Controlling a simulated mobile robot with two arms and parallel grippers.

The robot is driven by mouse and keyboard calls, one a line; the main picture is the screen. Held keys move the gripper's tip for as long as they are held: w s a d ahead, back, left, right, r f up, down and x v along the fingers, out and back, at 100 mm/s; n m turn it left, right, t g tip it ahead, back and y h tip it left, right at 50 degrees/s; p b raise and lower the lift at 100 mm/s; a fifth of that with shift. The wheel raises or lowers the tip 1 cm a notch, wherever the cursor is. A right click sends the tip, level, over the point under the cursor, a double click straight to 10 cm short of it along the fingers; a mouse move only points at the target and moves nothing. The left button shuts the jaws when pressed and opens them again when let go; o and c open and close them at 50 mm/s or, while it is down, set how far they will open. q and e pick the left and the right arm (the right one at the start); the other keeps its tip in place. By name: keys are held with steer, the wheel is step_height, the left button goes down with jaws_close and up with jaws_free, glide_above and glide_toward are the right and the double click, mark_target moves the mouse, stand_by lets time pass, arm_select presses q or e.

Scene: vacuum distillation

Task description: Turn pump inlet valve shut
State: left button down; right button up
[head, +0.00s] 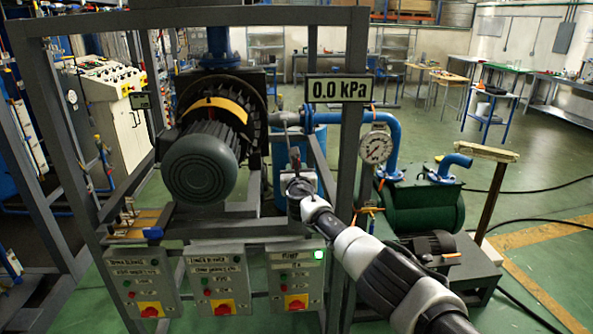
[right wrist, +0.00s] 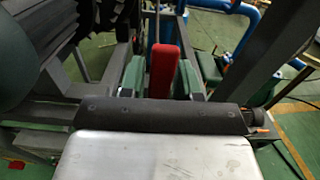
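A red bar-shaped handle (right wrist: 163,70), which looks like the pump inlet valve's lever, shows in the right wrist view. My right gripper (right wrist: 161,76) has its two green-padded fingers apart, one on each side of the red handle. A gap shows on the left side; contact on the right side cannot be told. In the head view my right arm reaches in from the lower right, and the right gripper (head: 298,186) is in front of the blue cylinder, below the pipe. The handle is not clearly seen there. My left gripper is not in view.
Grey frame posts (head: 350,150) stand close to the right arm. A pressure gauge (head: 376,147), a blue pipe (head: 394,135) and a large motor (head: 205,150) are nearby. Control boxes (head: 296,278) hang below. A display (head: 339,89) reads 0.0 kPa.

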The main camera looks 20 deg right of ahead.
steer(key=shift+o, duration=1.3)
steer(key=shift+a, duration=0.1)
steer(key=shift+r, duration=0.15)
steer(key=p+v, duration=0.3)
steer(key=v, duration=0.7)
steer(key=shift+s, duration=0.4)
